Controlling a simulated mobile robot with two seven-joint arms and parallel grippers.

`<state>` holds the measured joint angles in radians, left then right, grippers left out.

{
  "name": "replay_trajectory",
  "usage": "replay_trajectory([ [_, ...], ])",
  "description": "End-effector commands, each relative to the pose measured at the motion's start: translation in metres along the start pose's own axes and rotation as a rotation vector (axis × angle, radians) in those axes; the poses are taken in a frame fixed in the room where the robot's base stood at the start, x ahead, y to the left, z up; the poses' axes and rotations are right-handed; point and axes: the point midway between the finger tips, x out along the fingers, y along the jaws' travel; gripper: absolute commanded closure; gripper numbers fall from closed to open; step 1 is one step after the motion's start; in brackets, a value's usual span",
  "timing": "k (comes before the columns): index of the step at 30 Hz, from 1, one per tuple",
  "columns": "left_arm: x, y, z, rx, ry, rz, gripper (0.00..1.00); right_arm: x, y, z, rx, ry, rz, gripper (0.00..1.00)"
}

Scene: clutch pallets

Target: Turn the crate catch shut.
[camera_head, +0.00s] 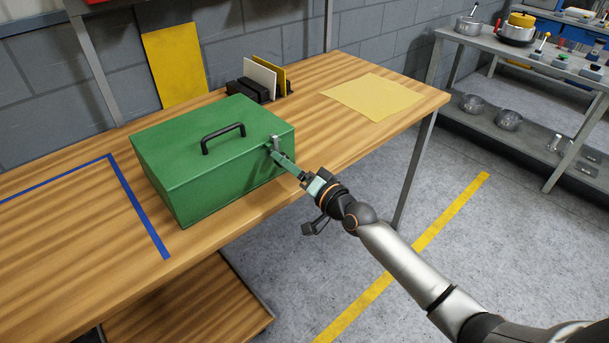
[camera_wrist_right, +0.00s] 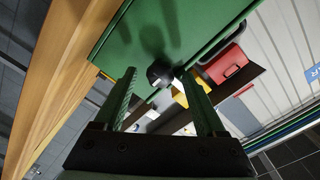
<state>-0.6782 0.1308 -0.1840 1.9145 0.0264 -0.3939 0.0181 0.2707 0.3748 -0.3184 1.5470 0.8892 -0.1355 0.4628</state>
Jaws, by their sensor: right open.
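The green crate (camera_head: 190,170), with a black handle on its lid, stands closed on the wooden table. Its small grey catch (camera_head: 274,142) is on the upper part of the right end. My right gripper (camera_head: 279,156) is at that end, its green fingers pointing at the catch. In the right wrist view the dark, round catch (camera_wrist_right: 158,73) shows between the spread fingertips of my right gripper (camera_wrist_right: 157,76). Its handle direction is hard to tell, and I cannot tell if either finger touches it. My left gripper is not in view.
Blue tape (camera_head: 140,205) marks the table (camera_head: 60,240) left of the crate. A yellow sheet (camera_head: 372,95) and a dark holder with upright cards (camera_head: 260,78) lie behind. A shelf unit with pots (camera_head: 515,78) stands at the far right. Space right of the crate's end is clear.

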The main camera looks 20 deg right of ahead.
Motion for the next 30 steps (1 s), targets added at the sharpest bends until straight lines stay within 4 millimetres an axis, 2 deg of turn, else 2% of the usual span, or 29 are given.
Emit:
replay_trajectory([
  [12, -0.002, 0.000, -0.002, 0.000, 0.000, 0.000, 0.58, -0.075, 0.001, 0.001, 0.000, -0.004, 0.003, 0.27],
  [18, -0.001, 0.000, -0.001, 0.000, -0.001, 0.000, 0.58, -0.104, 0.001, 0.001, -0.001, -0.003, 0.002, 0.27],
  [24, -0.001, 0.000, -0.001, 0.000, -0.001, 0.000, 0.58, -0.117, 0.000, 0.001, 0.000, -0.002, 0.001, 0.27],
  [30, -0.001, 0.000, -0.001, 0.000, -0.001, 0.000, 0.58, -0.118, -0.001, 0.000, 0.001, -0.001, 0.000, 0.27],
])
